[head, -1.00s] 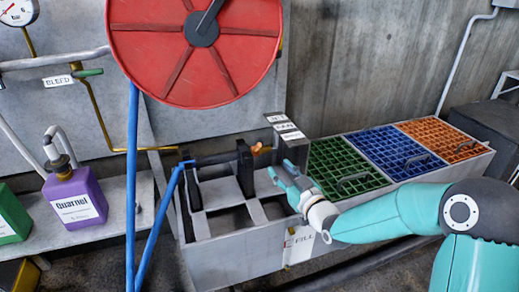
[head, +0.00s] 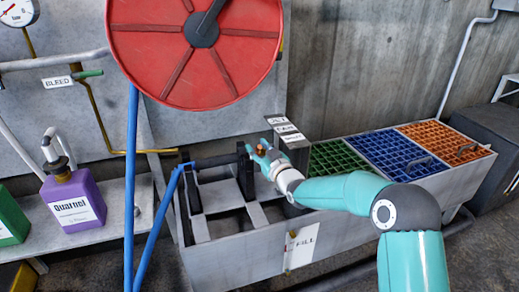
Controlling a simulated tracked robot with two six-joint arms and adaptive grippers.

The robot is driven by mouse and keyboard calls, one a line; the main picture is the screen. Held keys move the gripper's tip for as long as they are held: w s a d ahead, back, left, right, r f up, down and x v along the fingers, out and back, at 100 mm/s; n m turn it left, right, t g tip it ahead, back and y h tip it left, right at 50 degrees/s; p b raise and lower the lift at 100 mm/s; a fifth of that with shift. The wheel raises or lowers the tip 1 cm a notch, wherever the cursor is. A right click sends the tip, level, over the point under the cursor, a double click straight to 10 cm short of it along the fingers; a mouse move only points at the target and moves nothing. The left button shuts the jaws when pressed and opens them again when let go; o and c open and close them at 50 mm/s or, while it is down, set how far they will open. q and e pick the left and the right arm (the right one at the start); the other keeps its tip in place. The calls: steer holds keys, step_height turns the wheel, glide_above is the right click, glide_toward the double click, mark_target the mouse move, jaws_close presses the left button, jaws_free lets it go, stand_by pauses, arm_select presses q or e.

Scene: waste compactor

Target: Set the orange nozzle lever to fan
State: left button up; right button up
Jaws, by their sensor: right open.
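The orange nozzle lever (head: 261,149) shows as a small orange-brown piece at the right end of the dark nozzle on the grey trough. My right gripper (head: 262,155) is open, with its fingers at the lever, and partly hides it. I cannot tell whether the fingers touch it. A stack of white labels (head: 286,129) stands just right of the lever; the middle one seems to read FAN (head: 285,129). The lever's exact setting is hard to tell. My left gripper is not in view.
The grey trough (head: 235,262) has open compartments and green (head: 335,157), blue (head: 390,150) and orange (head: 445,138) grates. A red hose reel (head: 150,50) hangs above, with a blue hose (head: 131,200) running down. A purple Quarnel jug (head: 72,200) stands left.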

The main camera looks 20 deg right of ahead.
jaws_close()
steer(key=shift+d, duration=0.15)
stand_by(0.4)
